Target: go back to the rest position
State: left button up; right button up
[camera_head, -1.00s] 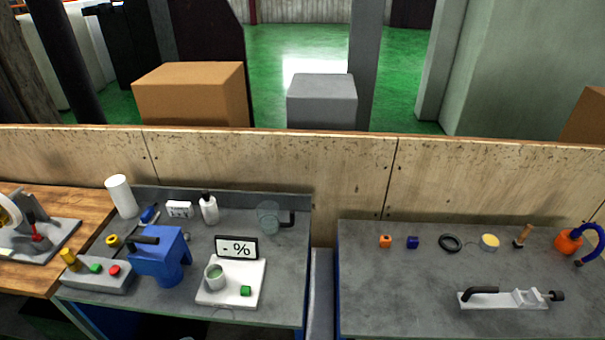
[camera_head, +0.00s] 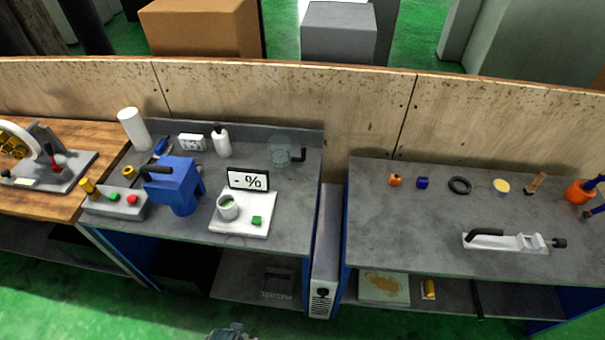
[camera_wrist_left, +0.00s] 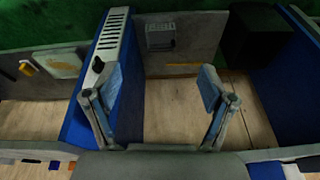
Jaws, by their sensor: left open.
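My left gripper (camera_wrist_left: 157,85) is open in the left wrist view, its two fingers spread wide with nothing between them. It is in front of the benches, and the lower shelf and a blue side panel (camera_wrist_left: 75,120) show beyond it. In the head view only a small grey piece of my arm or gripper (camera_head: 232,333) shows at the bottom edge, low in front of the left bench. My right gripper is in neither view.
The right bench (camera_head: 390,235) holds small parts and a white fixture (camera_head: 510,243). A vented unit (camera_head: 322,290) stands between them. Green floor in front is clear.

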pick_arm(q)
jog(key=s+a+f+g, duration=0.1)
jog(key=s+f, duration=0.2)
jog(key=f, duration=0.8)
jog(key=s+a+f, duration=0.1)
jog(key=s+f, duration=0.2)
jog(key=f, duration=0.8)
jog(key=s+a+f+g+b, duration=0.1)
jog(key=s+a+f, duration=0.1)
jog(key=s+f, duration=1)
jog(key=s, duration=0.3)
jog(key=shift+f+b, duration=0.3)
jog(key=shift+b, duration=0.05)
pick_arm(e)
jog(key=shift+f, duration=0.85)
pick_arm(q)
jog(key=shift+a, duration=0.15)
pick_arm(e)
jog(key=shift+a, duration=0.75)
